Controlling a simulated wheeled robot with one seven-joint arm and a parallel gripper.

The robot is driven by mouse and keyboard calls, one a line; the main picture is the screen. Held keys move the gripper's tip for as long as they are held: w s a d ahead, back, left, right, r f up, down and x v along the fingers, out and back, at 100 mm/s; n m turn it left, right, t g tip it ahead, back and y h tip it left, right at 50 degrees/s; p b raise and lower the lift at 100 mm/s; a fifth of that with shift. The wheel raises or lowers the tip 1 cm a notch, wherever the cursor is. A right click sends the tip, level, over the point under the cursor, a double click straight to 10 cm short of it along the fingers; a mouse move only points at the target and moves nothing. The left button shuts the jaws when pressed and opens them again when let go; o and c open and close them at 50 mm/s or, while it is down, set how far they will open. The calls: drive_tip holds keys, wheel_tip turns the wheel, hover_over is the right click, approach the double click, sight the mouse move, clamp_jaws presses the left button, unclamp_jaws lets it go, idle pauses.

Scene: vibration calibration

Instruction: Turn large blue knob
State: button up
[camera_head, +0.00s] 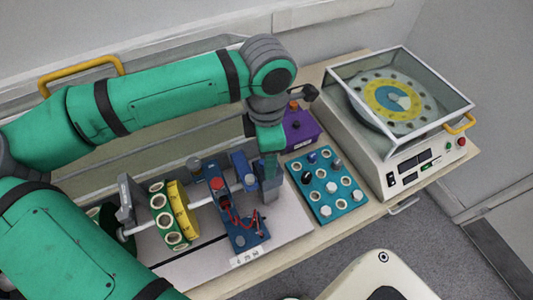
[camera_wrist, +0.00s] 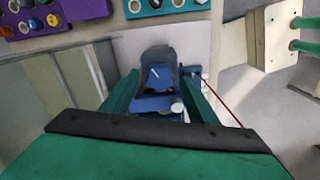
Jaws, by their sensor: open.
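A large blue knob (camera_wrist: 158,77) with a white pointer line shows in the wrist view, on top of a dark grey-blue post. My gripper (camera_wrist: 163,85) is open, with one green finger on each side of the knob. I cannot tell whether the fingers touch it. In the head view my gripper (camera_head: 269,165) points down over the right end of the vibration rig, and the knob is hidden behind it. The rig's grey post (camera_head: 269,192) shows just below the fingers.
The rig has a yellow wheel (camera_head: 180,210) and a blue bracket (camera_head: 230,205) with red wires. A purple box (camera_head: 300,130) and a teal panel (camera_head: 319,200) with several knobs stand right of my gripper. A glass-covered turntable (camera_head: 385,100) stands at the far right.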

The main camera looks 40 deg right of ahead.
wheel_tip(320, 180, up, 11)
idle(0.5)
drive_tip(key=shift+f, duration=0.1)
idle(0.8)
